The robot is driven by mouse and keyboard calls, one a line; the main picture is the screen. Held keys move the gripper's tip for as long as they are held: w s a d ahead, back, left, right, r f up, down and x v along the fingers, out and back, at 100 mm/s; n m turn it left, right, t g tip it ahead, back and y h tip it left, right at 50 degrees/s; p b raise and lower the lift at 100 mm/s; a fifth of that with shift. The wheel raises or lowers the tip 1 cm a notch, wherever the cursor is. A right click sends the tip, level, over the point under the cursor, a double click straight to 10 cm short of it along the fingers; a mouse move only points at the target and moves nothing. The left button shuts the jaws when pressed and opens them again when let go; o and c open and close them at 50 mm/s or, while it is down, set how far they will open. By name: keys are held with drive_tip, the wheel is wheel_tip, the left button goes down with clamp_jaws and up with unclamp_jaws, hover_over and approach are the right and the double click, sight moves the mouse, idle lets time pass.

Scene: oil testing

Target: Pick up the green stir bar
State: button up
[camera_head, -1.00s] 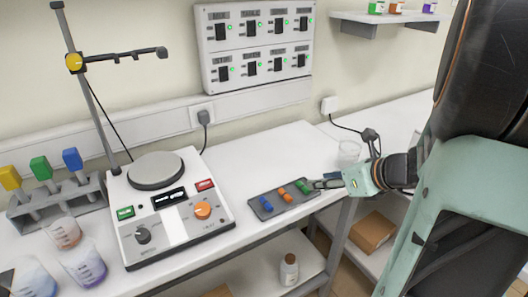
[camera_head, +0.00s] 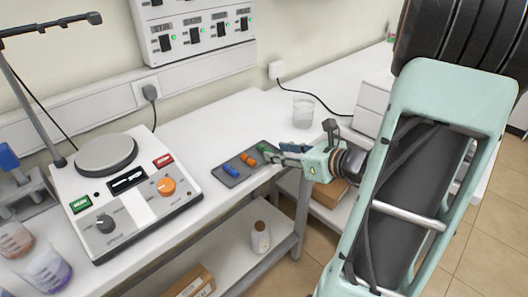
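The green stir bar (camera_head: 264,148) lies at the far right end of a dark grey tray (camera_head: 233,181) on the white bench. An orange stir bar (camera_head: 249,159) and a blue stir bar (camera_head: 230,170) lie beside it on the same tray. My gripper (camera_head: 273,156) reaches in from the right, low over the tray's right edge. Its fingertips are right at the green bar and partly cover it. Whether the fingers touch or enclose the bar is too small to tell.
A hotplate stirrer (camera_head: 132,193) stands left of the tray. Beakers with coloured liquid (camera_head: 47,271) are at the far left. A bottle (camera_head: 260,237) stands on the lower shelf.

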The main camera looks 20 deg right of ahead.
sight(266, 149)
drive_tip(key=x, duration=0.6)
drive_tip(key=shift+w+d+b, duration=0.2)
drive_tip(key=shift+w+b, duration=0.1)
drive_tip(key=shift+w, duration=0.1)
drive_tip(key=shift+c, duration=0.2)
clamp_jaws()
